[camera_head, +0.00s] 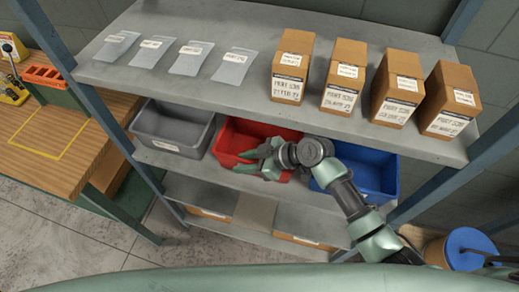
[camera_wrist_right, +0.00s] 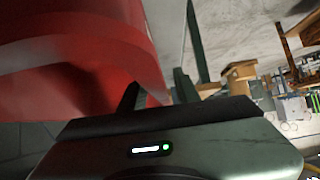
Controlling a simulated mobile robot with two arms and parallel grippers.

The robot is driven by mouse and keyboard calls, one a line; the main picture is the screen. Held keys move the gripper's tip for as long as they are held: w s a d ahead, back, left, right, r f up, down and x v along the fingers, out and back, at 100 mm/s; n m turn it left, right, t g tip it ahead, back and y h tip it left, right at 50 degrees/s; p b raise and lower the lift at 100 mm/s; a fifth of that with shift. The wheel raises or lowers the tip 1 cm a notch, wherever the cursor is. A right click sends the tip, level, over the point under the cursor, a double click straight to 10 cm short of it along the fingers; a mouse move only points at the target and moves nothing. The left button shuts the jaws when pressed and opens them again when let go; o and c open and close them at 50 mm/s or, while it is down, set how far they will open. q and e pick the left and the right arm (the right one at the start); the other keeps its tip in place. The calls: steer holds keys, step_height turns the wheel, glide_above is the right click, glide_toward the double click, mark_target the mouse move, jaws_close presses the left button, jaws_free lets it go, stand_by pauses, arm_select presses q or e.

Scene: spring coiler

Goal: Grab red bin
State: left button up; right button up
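The red bin (camera_head: 238,133) sits on the middle shelf, between a grey bin and a blue bin. My right gripper (camera_head: 238,161) is at its front, with its fingers spread apart and pointing left. In the right wrist view the red bin (camera_wrist_right: 75,60) fills the upper left, very close. The fingers (camera_wrist_right: 155,98) show there as dark shapes, with a strip of red between them. Whether they touch the bin I cannot tell. The wrist and fingers hide part of the bin's front and right side. My left gripper is not in view.
The grey bin (camera_head: 173,128) is left of the red bin and the blue bin (camera_head: 372,166) right, partly behind my right arm. The top shelf (camera_head: 190,82) above holds several cardboard boxes and flat packets. A wooden bench (camera_head: 50,150) stands at left. A blue-topped drum (camera_head: 472,249) is at lower right.

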jaws_close()
steer(key=shift+s, duration=0.1)
stand_by(1.2)
